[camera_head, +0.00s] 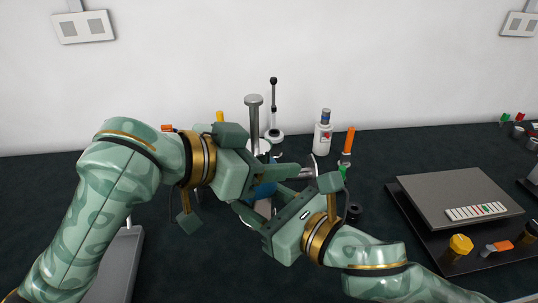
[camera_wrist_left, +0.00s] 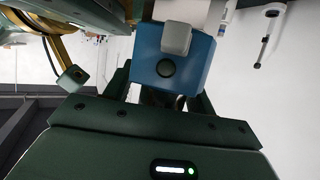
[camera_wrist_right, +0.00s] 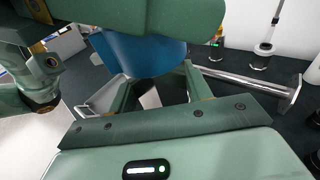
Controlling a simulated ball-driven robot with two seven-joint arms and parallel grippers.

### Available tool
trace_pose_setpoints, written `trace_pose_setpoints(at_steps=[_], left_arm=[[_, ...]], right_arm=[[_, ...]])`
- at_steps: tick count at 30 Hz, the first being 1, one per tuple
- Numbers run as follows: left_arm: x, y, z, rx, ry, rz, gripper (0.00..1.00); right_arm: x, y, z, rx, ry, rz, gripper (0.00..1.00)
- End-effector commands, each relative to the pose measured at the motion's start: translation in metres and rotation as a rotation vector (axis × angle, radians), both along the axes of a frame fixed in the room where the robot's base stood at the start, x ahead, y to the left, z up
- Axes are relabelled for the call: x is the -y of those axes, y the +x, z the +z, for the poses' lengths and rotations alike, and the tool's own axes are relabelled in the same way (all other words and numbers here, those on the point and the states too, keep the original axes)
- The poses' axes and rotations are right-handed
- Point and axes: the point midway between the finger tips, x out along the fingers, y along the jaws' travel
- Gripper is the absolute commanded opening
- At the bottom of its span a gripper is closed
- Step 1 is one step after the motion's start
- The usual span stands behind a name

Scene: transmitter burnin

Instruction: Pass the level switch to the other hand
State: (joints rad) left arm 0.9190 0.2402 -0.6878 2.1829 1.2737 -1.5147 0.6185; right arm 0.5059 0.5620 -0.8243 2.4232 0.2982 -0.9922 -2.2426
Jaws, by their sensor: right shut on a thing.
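The level switch shows as a blue housing (camera_head: 263,190) between my two grippers in the head view, mostly covered by them. In the left wrist view its blue body (camera_wrist_left: 190,65) has a grey block and a dark round hole on its face. My right gripper (camera_head: 262,222) is shut on it, and the blue body shows past its fingers in the right wrist view (camera_wrist_right: 140,55). My left gripper (camera_head: 268,188) is close against the same housing with its fingers apart, one on each side. Whether these fingers touch it is hidden.
A silver post with a flat top (camera_head: 254,120) rises behind the grippers. A white bottle (camera_head: 323,135) and an orange-handled tool (camera_head: 349,143) stand to its right. A grey tray (camera_head: 115,270) lies front left.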

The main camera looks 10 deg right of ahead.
Motion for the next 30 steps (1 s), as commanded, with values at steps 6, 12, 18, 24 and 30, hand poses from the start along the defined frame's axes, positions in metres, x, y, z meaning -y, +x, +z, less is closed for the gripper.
trace_pose_setpoints(at_steps=[6,12,18,24,30], left_arm=[[0.001,-0.001,-0.001,-0.004,0.0,-0.004,0.16],[0.0,-0.001,0.0,-0.003,-0.002,-0.004,0.16],[0.0,-0.001,0.0,-0.002,-0.002,-0.003,0.15],[0.0,-0.001,0.001,-0.001,-0.002,-0.002,0.15],[0.0,-0.001,0.001,-0.001,-0.003,-0.002,0.15]], right_arm=[[0.001,0.001,0.002,0.005,0.002,-0.002,0.25],[0.001,0.001,0.002,0.005,0.002,-0.003,0.74],[0.0,0.0,0.0,0.0,0.001,-0.002,0.74],[0.004,-0.007,-0.037,-0.14,0.045,-0.019,0.74],[0.043,0.014,-0.123,-0.475,0.333,-0.216,0.74]])
